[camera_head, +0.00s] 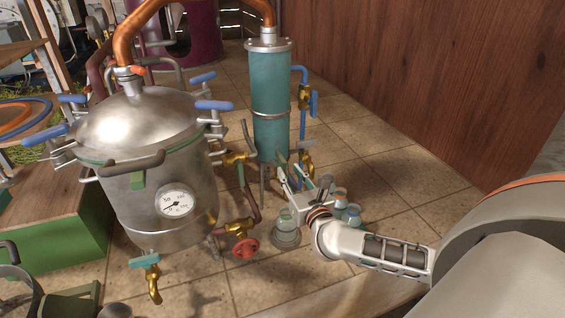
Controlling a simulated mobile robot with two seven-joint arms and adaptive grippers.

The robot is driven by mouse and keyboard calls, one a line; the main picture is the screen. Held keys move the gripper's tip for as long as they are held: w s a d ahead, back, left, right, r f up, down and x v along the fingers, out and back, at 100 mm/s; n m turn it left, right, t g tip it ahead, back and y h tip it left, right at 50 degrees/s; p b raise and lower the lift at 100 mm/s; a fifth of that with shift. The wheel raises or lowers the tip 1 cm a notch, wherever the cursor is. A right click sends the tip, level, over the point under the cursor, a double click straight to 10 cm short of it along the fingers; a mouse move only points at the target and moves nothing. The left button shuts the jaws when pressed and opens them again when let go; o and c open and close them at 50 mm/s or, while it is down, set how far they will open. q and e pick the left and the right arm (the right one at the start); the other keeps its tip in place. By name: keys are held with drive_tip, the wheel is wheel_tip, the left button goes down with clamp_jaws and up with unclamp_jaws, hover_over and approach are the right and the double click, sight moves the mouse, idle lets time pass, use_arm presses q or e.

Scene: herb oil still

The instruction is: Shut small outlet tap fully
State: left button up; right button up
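A small brass tap (307,163) sits low on the right side of the teal column (271,95). A green lever shows close by it. My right gripper (304,178) reaches in from the right, just below and in front of this tap. Its fingers look apart, with nothing clearly held; I cannot tell whether they touch the lever. Another brass tap (153,283) with a teal lever (144,262) hangs at the bottom front of the steel pot (160,190). The frame does not settle which tap is the small outlet tap. My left gripper is not in view.
A red handwheel valve (245,248) and a grey-based jar (286,232) stand left of my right wrist. Small blue-grey jars (351,214) stand close behind it. Tiled floor to the right is clear up to the wooden wall (430,70).

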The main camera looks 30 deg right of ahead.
sight(285, 166)
drive_tip(key=x, duration=0.6)
drive_tip(key=shift+w, duration=0.35)
clamp_jaws()
